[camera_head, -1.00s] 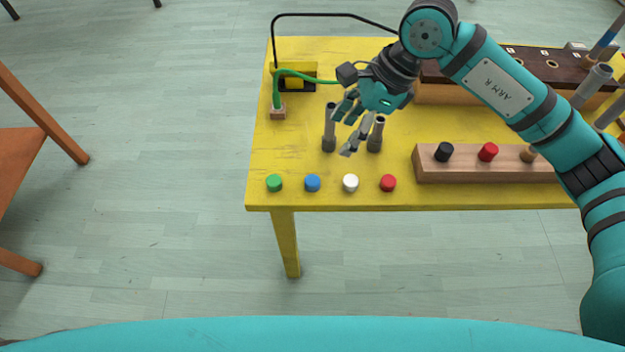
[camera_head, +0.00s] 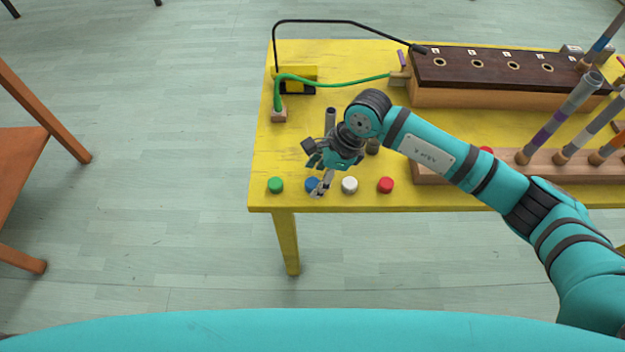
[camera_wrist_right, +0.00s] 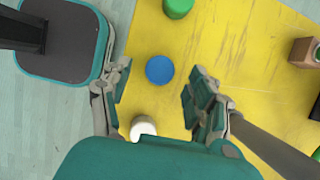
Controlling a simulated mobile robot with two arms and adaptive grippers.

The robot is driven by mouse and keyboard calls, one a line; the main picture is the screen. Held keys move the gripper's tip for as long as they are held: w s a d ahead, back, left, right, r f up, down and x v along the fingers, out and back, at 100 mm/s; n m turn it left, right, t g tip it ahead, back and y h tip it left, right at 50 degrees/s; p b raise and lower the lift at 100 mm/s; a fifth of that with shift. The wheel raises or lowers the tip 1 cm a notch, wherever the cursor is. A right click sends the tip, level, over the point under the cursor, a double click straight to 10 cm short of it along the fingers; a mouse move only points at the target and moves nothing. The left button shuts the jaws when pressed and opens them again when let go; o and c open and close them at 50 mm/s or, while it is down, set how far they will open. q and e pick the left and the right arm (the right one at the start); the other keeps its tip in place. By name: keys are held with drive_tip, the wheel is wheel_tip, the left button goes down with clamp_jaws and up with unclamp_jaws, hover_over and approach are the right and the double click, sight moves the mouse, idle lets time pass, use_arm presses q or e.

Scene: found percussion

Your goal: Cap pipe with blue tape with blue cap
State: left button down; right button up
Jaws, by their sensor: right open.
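The blue cap (camera_head: 311,184) lies on the yellow table near its front edge, partly covered by my right gripper in the head view. My right gripper (camera_head: 322,188) is open and empty, above the cap. In the right wrist view the blue cap (camera_wrist_right: 160,69) shows whole, between and a little beyond the open fingers (camera_wrist_right: 156,86). A pipe with blue tape (camera_head: 606,40) stands tilted at the far right, its top cut off by the picture edge. My left gripper is not in view.
A green cap (camera_head: 275,185), a white cap (camera_head: 349,185) and a red cap (camera_head: 386,185) lie in the same row. Grey pipes (camera_head: 330,118) stand behind my gripper. A purple-taped pipe (camera_head: 550,125) and a dark-topped holed block (camera_head: 480,65) are to the right.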

drive_tip(key=shift+x, duration=0.95)
drive_tip(key=c, duration=0.8)
drive_tip(key=shift+r, duration=0.15)
drive_tip(key=shift+c, duration=0.3)
